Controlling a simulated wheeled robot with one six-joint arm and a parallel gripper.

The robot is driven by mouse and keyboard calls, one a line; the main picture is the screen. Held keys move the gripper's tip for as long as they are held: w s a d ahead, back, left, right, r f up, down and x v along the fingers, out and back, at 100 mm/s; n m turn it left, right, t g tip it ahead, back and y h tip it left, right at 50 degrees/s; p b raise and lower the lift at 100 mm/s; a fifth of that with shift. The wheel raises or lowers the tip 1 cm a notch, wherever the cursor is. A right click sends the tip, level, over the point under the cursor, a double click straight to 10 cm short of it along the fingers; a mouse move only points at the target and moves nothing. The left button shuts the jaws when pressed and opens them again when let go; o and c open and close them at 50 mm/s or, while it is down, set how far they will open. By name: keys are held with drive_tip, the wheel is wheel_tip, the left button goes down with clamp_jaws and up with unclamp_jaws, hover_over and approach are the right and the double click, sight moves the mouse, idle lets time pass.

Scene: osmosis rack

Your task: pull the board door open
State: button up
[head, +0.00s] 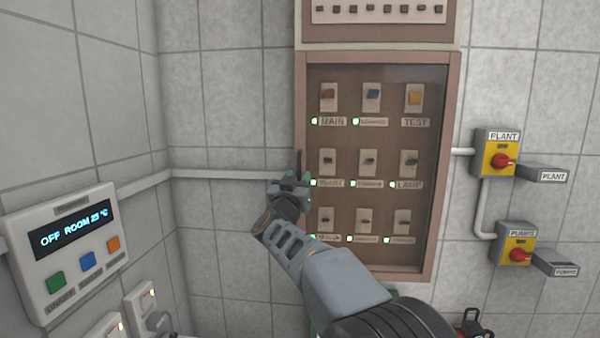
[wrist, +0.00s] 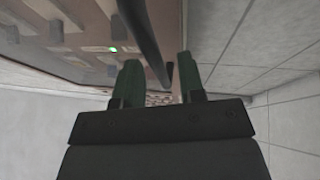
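The board door (head: 433,160) is a tinted panel in a brown frame on the tiled wall, and it looks shut. Switches and labels show through it. Its dark vertical bar handle (head: 298,163) is at the left edge in the head view. My gripper (head: 290,183) is at the lower part of this handle and hides some of it. In the wrist view my gripper (wrist: 158,70) has its two green fingers apart. The dark handle (wrist: 146,42) runs between them, with a gap on the right finger's side. The door also shows at upper left there (wrist: 75,45).
A control box with a lit display (head: 75,240) is on the left wall. Yellow-grey PLANT (head: 497,153) and PUMPS (head: 515,245) switches are right of the board. A pale conduit (head: 225,174) runs along the wall to its left. The wall left of the handle is otherwise bare.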

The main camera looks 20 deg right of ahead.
drive_tip(key=shift+w+d+r, duration=0.2)
drive_tip(key=shift+w+d, duration=0.15)
drive_tip(key=shift+w, duration=0.05)
clamp_jaws()
idle(0.4)
